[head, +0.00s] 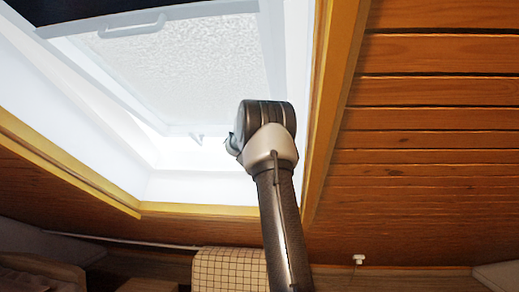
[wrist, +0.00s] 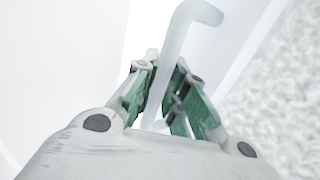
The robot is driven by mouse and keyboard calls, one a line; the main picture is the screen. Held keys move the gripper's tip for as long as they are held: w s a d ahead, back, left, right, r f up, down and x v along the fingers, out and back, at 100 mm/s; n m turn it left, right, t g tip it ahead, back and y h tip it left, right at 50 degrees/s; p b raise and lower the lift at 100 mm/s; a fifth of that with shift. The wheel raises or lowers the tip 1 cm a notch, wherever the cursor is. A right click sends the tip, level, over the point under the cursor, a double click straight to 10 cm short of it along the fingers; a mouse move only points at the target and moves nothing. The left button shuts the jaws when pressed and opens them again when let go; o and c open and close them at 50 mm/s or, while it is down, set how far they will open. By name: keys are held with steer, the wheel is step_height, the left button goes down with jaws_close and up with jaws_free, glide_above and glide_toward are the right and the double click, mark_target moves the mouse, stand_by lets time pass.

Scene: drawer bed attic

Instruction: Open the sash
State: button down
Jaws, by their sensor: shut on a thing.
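The sash (head: 190,62) is a white-framed panel with frosted glass, set in the white roof window opening in the head view. A white handle bar (head: 132,27) shows near its upper edge and a small white fitting (head: 196,138) at its lower edge. In the wrist view, a bent white handle (wrist: 172,45) runs between the green-sided fingers of my gripper (wrist: 165,68), which are shut on it. Frosted glass (wrist: 285,105) fills the right of that view. In the head view my arm hides the gripper and its grip.
A yellow wooden trim (head: 335,90) edges the opening, with a sloped plank ceiling (head: 430,110) on the right. A dark panel (head: 75,10) is at the top left. A checked cloth (head: 229,270) hangs below, and a small white fixture (head: 358,259) sits lower right.

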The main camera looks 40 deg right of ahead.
steer(key=c, duration=1.7)
jaws_free()
steer(key=v, duration=0.7)
steer(key=shift+s+a+f, duration=0.15)
steer(key=shift+a, duration=0.1)
